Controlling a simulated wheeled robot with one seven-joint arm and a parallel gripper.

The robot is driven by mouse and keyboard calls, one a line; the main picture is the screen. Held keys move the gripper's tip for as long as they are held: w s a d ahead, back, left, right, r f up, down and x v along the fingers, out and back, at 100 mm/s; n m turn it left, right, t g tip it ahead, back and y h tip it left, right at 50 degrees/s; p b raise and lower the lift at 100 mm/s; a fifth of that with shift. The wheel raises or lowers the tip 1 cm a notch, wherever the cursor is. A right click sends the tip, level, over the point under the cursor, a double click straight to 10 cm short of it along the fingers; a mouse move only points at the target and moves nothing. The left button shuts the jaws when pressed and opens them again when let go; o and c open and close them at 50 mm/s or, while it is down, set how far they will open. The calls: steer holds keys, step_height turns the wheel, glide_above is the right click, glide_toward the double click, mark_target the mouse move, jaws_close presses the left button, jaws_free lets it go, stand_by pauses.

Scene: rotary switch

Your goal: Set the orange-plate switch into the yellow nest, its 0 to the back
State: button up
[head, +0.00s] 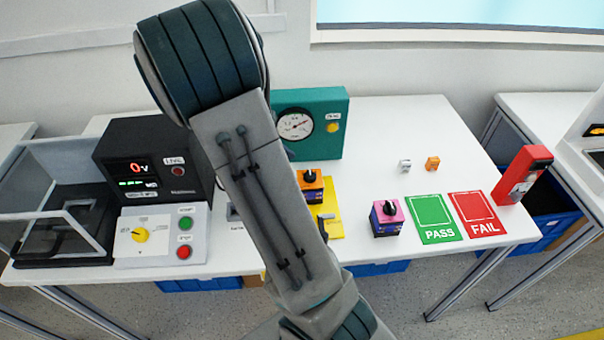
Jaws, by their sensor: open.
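The orange-plate switch (312,184), a dark box with an orange top and a black knob, stands upright on the white table beside my arm. It is at the back left part of the yellow nest (331,222) and overlaps it in this view. I cannot tell whether it sits down in the nest, and its 0 mark is too small to read. My arm hides the left side of both. My gripper is not in view.
A pink-plate switch (387,217) stands to the right, beside the green PASS card (434,219) and red FAIL card (478,214). A teal gauge box (318,122) stands behind the nest. A black meter (150,165) and control panel (160,236) are left. The back right table is mostly clear.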

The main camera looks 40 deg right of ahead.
steer(key=s+a+r+m+t+y, duration=0.3)
steer(key=s+a+r+m, duration=0.1)
steer(key=a, duration=0.4)
steer(key=s+a+r+m+t+y, duration=0.4)
steer(key=s+a+r+m, duration=0.1)
steer(key=s+a+m, duration=0.2)
steer(key=shift+a+r+m+t+y, duration=0.3)
steer(key=shift+a+m, duration=0.2)
steer(key=shift+a, duration=0.4)
